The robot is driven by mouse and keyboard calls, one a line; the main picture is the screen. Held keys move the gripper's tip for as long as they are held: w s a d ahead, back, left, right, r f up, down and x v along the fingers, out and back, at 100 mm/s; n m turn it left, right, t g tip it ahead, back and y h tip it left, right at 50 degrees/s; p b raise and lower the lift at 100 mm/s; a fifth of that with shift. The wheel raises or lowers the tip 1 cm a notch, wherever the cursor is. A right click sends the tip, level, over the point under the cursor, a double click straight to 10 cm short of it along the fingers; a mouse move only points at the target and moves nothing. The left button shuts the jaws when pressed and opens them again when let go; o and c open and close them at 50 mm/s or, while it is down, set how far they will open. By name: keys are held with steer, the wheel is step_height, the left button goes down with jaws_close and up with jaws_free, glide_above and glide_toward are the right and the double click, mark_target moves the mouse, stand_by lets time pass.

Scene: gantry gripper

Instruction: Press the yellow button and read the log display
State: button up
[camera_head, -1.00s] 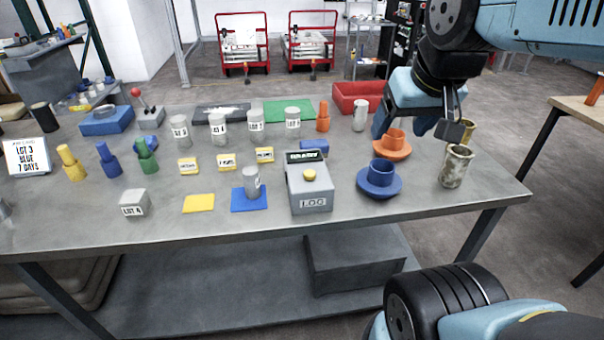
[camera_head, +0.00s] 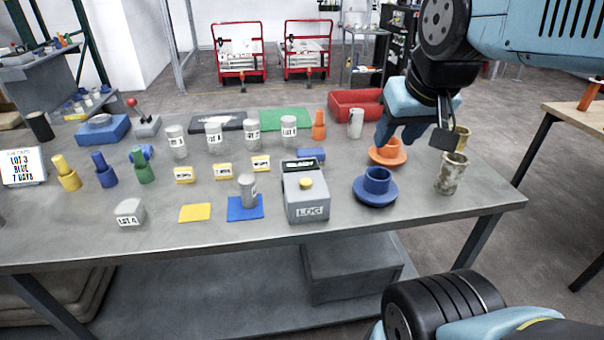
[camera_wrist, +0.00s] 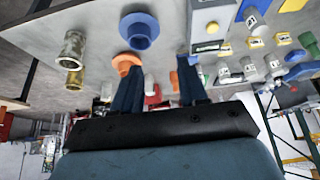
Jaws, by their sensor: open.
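The grey LOG box (camera_head: 308,207) stands near the front middle of the table. A round yellow button (camera_head: 306,183) sits on its top; it also shows in the wrist view (camera_wrist: 212,27). A small dark display (camera_head: 300,164) is at the box's back edge, its text too small to read surely. My gripper (camera_head: 398,140) is above the table's right part, over the orange flanged cup, to the right of and behind the box. In the wrist view my gripper (camera_wrist: 157,62) has its two blue fingers apart with nothing held between them.
A blue flanged cup (camera_head: 377,187) stands between the box and a worn metal cup (camera_head: 452,172). The orange flanged cup (camera_head: 388,153) is below my gripper. A blue mat (camera_head: 236,214) with a grey canister is left of the box. A white sign (camera_head: 22,166) reads LOT 3, BLUE, 7 DAYS.

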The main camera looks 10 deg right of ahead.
jaws_close()
stand_by(1.3)
